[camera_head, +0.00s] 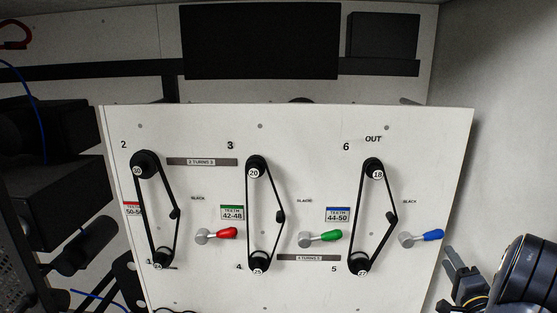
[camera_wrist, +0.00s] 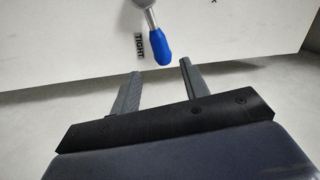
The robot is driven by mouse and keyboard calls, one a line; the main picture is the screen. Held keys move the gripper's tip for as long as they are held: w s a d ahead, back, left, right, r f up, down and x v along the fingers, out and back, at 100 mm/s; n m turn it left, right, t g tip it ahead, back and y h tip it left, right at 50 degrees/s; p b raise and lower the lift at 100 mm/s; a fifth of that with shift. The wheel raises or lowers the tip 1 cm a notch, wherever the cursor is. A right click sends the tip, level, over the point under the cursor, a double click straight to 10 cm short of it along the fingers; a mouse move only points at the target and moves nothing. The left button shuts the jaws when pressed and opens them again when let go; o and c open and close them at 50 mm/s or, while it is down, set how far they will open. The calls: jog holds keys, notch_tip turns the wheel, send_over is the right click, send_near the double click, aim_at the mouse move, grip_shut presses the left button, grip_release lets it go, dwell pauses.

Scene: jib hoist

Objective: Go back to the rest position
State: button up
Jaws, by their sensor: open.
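My gripper (camera_head: 459,273) is at the lower right in the head view, to the right of the white panel (camera_head: 300,128) and below the blue lever (camera_head: 428,237). In the wrist view my gripper (camera_wrist: 160,80) has its two fingers apart with nothing between them. The blue lever's handle (camera_wrist: 160,47) shows just beyond the fingertips, apart from them, next to a label (camera_wrist: 140,46) reading TIGHT. The red lever (camera_head: 222,233) and the green lever (camera_head: 325,237) stand to the left on the same panel.
The panel carries three belts on pulleys, the right one (camera_head: 373,170) marked OUT. Dark equipment (camera_head: 75,150) stands at the left. A black box (camera_head: 260,40) is behind the panel. A grey wall (camera_head: 510,110) is at the right, with clear space before it.

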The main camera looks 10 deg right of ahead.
aim_at(436, 235)
jog(key=p+x, duration=0.2)
jog(key=x, duration=0.6)
jog(key=shift+r, duration=0.2)
jog(key=shift+a+r+n+y, duration=0.2)
jog(key=shift+r+n+y, duration=0.1)
jog(key=shift+n, duration=0.5)
jog(key=shift+r, duration=0.1)
